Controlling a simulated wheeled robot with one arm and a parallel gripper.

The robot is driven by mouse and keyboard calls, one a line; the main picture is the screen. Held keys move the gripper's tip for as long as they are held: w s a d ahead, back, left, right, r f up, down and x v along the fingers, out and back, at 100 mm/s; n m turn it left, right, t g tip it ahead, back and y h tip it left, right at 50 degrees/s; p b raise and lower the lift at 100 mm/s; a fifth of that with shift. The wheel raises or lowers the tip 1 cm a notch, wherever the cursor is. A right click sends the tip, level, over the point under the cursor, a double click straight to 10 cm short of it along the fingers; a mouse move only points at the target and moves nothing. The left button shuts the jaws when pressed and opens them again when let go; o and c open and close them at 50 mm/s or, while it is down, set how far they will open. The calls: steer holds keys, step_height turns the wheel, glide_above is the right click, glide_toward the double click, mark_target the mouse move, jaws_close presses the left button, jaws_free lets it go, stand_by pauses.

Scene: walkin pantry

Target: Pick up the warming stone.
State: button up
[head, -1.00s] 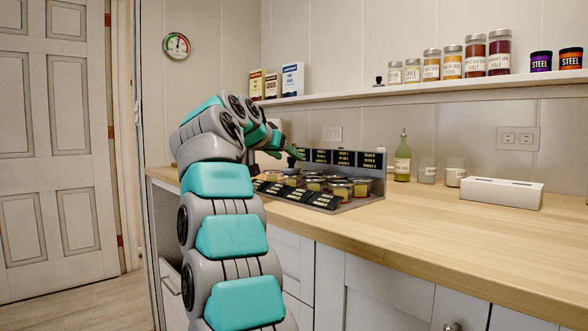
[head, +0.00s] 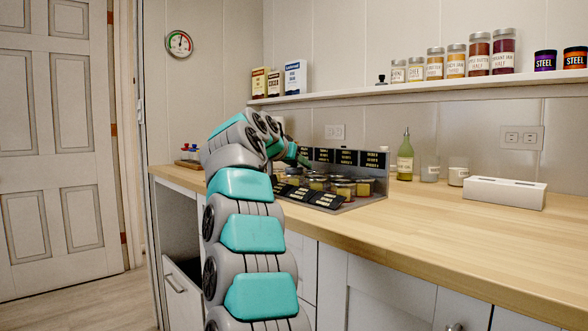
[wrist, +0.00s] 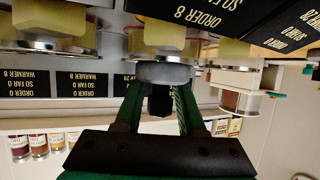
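A grey round disc (wrist: 165,72), which looks like the warming stone, is just beyond my fingertips in the wrist view, which appears upside down. A jar with yellow contents (wrist: 165,35) is right against it in the picture; I cannot tell whether they touch. My gripper (wrist: 158,88) has its two green fingers apart, with the disc across their tips. Whether they touch the disc is unclear. In the head view my gripper (head: 303,161) is at the left end of the jar rack (head: 368,200), partly hidden by my arm, and I cannot pick out the stone there.
Lidded jars (head: 343,188) crowd the rack, with black order signs (head: 346,157) behind. A green bottle (head: 405,158) and a white box (head: 504,193) stand to the right. A shelf (head: 420,91) runs above.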

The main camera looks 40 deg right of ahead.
jaws_close()
steer(key=shift+r, duration=0.2)
stand_by(0.4)
steer(key=shift+r+p, duration=1.3)
steer(key=shift+r, duration=0.45)
steer(key=s+a+r+b, duration=0.1)
steer(key=s+a+b, duration=0.6)
steer(key=s+a, duration=0.3)
steer(key=shift+s+b, duration=0.3)
steer(key=shift+s, duration=1)
